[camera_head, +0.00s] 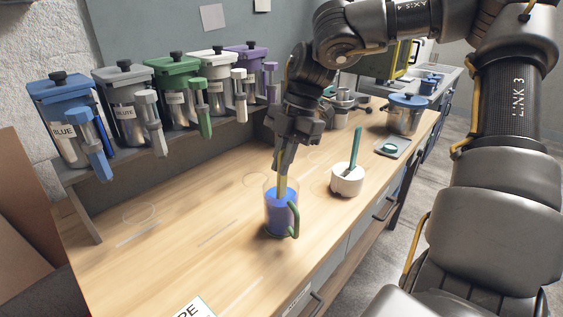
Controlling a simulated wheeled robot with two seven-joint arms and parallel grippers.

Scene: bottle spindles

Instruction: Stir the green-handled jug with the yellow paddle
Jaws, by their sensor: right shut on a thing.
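The green-handled jug (280,216) stands upright on the wooden counter and holds blue liquid. Its green handle (295,219) faces right. My right gripper (284,165) is above the jug, pointing down and shut on the yellow paddle (283,187). The paddle stands nearly upright, with its lower part inside the jug; its lower end is hidden in the liquid. My left gripper is not in view.
Several dispensers with coloured lids, such as the blue one (58,88), stand on a shelf at the back left. A white pot (347,181) with a green stick (355,150) stands right of the jug. A lidded pot (405,117) is farther back. The counter left of the jug is clear.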

